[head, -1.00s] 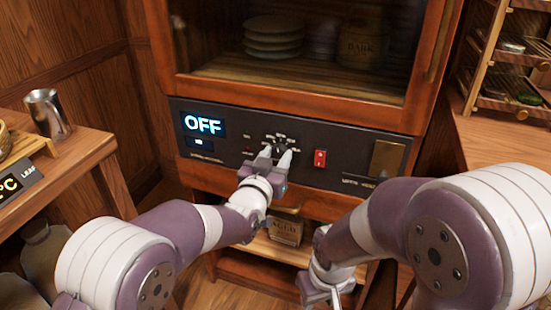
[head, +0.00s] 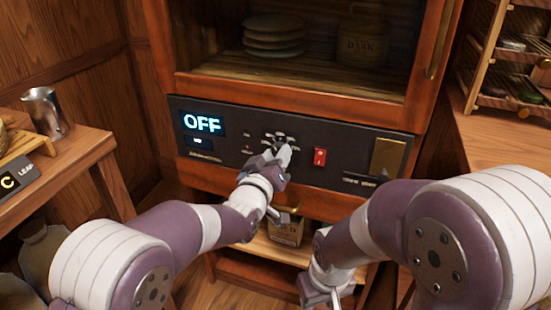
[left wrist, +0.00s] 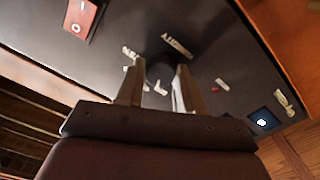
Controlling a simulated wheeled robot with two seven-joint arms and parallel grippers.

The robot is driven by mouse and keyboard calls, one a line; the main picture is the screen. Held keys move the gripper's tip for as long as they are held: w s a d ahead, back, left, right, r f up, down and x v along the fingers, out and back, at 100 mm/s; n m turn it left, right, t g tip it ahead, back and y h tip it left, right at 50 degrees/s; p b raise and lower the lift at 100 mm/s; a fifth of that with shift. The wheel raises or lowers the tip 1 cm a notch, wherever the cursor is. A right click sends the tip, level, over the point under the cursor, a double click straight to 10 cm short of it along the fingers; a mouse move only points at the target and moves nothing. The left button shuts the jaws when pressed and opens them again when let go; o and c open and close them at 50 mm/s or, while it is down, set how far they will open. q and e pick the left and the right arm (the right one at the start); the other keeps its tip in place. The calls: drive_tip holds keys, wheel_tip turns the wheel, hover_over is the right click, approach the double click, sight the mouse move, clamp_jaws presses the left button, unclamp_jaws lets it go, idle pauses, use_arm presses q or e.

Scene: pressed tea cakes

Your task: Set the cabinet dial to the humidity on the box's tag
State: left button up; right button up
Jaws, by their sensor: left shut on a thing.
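The cabinet (head: 420,70) has a dark control panel (head: 235,152) below its glass. Its display (head: 203,124) reads OFF. My left gripper (head: 280,156) is at the panel's middle, shut on the dial and rolled to one side. In the left wrist view, the round black dial (left wrist: 160,72) sits between the two fingers, with small white labels around it. The labels are too blurred to read. A box (head: 287,232) stands on the lower shelf, partly hidden by my arm; its print is unclear. My right gripper (head: 328,294) is low, cut by the frame's bottom edge.
A red switch (head: 319,157) and a brass plate (head: 388,156) are right of the dial. A metal cup (head: 46,115) stands on the left table. Wooden racks stand at right.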

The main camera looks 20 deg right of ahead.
use_arm(q)
drive_tip(key=n+b, duration=0.2)
drive_tip(key=n, duration=0.8)
drive_tip(key=shift+n, duration=0.4)
idle(0.4)
drive_tip(key=o, duration=1)
drive_tip(key=shift+o, duration=0.2)
drive_tip(key=p+v, duration=0.2)
drive_tip(key=v, duration=1)
drive_tip(key=shift+s+a+p, duration=0.2)
drive_tip(key=shift+s+p, duration=0.1)
drive_tip(key=shift+p, duration=0.05)
